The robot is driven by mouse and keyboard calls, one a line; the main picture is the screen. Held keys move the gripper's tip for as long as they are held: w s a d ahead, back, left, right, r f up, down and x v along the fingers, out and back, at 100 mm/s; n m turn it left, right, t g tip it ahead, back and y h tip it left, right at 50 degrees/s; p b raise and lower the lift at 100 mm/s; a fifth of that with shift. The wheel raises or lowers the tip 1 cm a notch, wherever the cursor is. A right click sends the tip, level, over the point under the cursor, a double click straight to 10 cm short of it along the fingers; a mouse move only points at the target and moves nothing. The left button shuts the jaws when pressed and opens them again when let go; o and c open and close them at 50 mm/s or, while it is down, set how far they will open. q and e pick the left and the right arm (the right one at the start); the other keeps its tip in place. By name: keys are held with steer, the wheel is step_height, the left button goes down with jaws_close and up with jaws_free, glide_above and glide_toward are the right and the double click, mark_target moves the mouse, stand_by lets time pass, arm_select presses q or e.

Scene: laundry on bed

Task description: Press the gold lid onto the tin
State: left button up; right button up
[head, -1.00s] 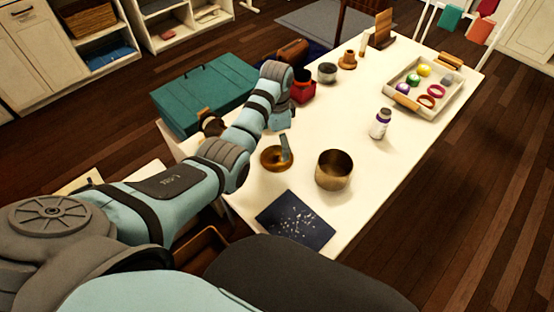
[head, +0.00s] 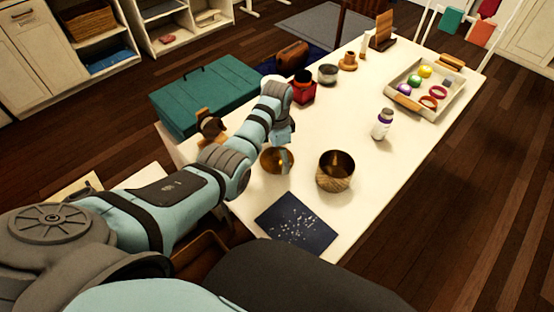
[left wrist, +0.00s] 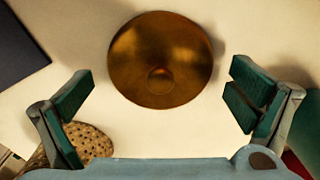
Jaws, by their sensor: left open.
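The gold lid (head: 269,163) lies on the white table, left of the tin (head: 335,178). The tin is a round, open-topped, brass-brown can standing upright. In the left wrist view the lid (left wrist: 137,75) shows as a round gold disc with a small knob in its middle. My left gripper (head: 285,155) is above the lid. Its two dark green fingers (left wrist: 160,100) are spread wide on either side below the lid in that view, with nothing between them. Part of the lid is hidden by the gripper in the head view. My right gripper is not seen.
A navy speckled mat (head: 296,221) lies in front of the tin. A white bottle (head: 382,125) stands behind it. A red jar (head: 302,92) and a grey pot (head: 327,74) are farther back. A tray (head: 445,106) of small items is at the right. A teal case (head: 205,93) is left.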

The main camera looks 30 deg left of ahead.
arm_select(q)
steer(key=c, duration=1.1)
steer(key=shift+s+d+r, duration=0.1)
steer(key=shift+s+r, duration=0.05)
steer(key=shift+s, duration=0.1)
steer(key=c, duration=1)
steer(key=shift+c, duration=1)
